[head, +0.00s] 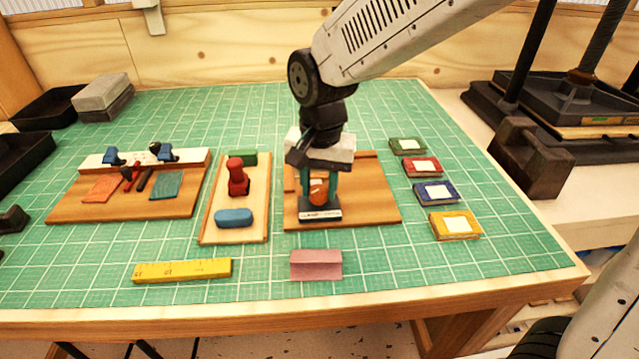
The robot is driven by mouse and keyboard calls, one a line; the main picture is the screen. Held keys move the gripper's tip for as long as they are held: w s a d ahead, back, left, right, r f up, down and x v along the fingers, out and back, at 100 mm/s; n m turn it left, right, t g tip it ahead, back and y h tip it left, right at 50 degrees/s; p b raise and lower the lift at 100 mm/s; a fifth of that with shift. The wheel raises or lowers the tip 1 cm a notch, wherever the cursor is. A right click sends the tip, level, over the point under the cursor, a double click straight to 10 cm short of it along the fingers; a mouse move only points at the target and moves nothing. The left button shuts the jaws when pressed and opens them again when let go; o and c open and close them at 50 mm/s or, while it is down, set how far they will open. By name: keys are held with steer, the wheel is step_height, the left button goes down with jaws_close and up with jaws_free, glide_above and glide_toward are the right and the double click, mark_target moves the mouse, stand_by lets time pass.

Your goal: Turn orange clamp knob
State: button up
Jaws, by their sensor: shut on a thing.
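The orange clamp knob (318,191) stands on a dark clamp base (320,212) with a white label, on the wooden board (375,208) at the middle of the mat. My gripper (318,188) points down over the clamp. Its two teal fingers are on either side of the orange knob and shut on it. The fingers and the gripper body hide part of the knob and the board behind it.
Left of the clamp is a board (208,228) with a red stamp (238,178) and a blue block (234,217). Four-cornered coloured pads, such as the yellow one (440,232), lie right. A pink folded piece (300,266) and yellow ruler (160,270) lie in front.

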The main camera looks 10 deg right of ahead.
mark_target(321, 191)
steer(key=o, duration=1)
steer(key=shift+r, duration=0.1)
step_height(321, 191, up, 8)
steer(key=shift+d+f, duration=0.1)
steer(key=shift+f, duration=0.05)
steer(key=shift+s+d+f+n, duration=0.1)
steer(key=shift+s+n, duration=0.1)
steer(key=shift+n, duration=0.3)
steer(key=s+d+r+n+t, duration=0.1)
steer(key=s+d+n, duration=0.1)
steer(key=s+d, duration=1.7)
steer(key=shift+d+r+n, duration=0.2)
steer(key=shift+d+n, duration=0.1)
steer(key=shift+d, duration=0.35)
